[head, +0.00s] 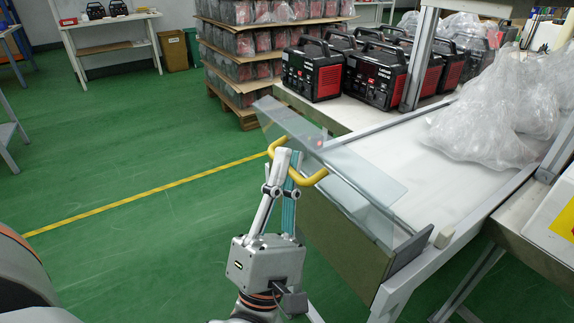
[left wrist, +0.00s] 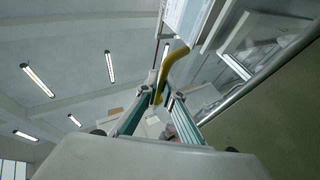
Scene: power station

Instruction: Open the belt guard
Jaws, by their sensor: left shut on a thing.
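The belt guard (head: 345,178) is a clear, tilted panel along the left side of the white conveyor belt, with a yellow bar handle (head: 313,180) on its outer face. My left gripper (head: 284,158) reaches up from below and is shut on the yellow handle. In the left wrist view, the handle (left wrist: 170,68) runs up from between the fingertips (left wrist: 159,98) toward the pale panel. The fingers cover part of the handle. My right gripper is in neither view.
Black and red power stations (head: 375,72) stand on the line behind the guard. Clear plastic bags (head: 500,115) lie on the white belt (head: 450,165). A loaded pallet (head: 245,118) stands at the back. Green floor (head: 120,160) is free to the left.

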